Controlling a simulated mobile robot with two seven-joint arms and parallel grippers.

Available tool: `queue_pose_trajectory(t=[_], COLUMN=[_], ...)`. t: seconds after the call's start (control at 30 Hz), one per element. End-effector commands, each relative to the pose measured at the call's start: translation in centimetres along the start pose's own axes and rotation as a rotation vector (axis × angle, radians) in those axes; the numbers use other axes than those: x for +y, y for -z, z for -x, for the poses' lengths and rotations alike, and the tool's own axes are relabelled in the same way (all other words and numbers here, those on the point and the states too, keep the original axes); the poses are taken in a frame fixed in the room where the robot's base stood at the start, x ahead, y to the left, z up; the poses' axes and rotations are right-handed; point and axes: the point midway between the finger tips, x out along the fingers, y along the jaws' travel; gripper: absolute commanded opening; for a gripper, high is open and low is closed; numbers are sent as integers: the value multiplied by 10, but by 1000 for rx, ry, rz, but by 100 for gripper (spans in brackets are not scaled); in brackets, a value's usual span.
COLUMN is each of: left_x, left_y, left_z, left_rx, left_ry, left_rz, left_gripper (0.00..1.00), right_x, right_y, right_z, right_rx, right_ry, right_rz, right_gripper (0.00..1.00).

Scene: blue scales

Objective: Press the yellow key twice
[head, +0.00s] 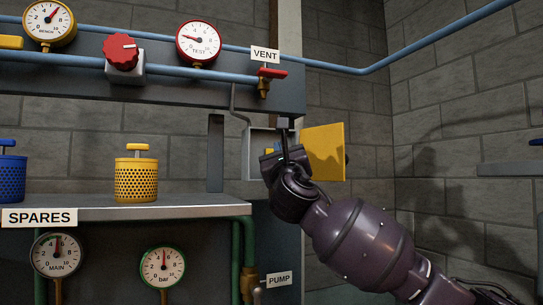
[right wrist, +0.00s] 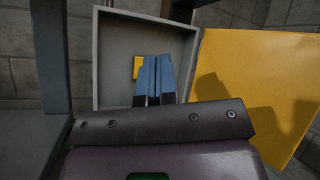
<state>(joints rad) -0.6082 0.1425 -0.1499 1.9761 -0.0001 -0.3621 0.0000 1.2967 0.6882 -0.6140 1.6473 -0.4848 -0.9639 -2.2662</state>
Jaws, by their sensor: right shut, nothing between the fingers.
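The yellow key (right wrist: 137,67) is a small yellow block inside an open grey box (right wrist: 115,42) on the wall unit. In the right wrist view it shows just left of my blue fingertips, which partly cover it; I cannot tell whether they touch it. In the head view a bit of the key (head: 269,151) shows at the mouth of the box (head: 256,140). My right gripper (right wrist: 158,76) is shut and empty, with its fingers reaching into the box; it also shows in the head view (head: 280,153). My left gripper is not in view.
The box's yellow door (head: 324,152) stands open to the right, close to my right gripper. A red vent valve (head: 272,74) and blue pipe are above. A shelf (head: 190,208) on the left bears a yellow canister (head: 136,176). The PUMP label (head: 279,280) is below.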

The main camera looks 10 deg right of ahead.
Motion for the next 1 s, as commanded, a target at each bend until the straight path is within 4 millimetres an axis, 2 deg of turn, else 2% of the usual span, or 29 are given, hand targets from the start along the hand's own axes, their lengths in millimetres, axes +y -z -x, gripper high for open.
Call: queue_pose_trajectory(t=[0.1, 0.3, 1.0], left_x=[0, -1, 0], left_y=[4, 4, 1], left_z=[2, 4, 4], left_rx=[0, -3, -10], left_ry=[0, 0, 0], left_rz=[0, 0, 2], left_gripper=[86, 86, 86], right_x=[5, 10, 12], right_y=[4, 10, 12], right_z=[-11, -20, -22], right_rx=[2, 0, 0], right_ry=[1, 1, 0], right_rz=[0, 0, 0], right_gripper=[0, 0, 0])
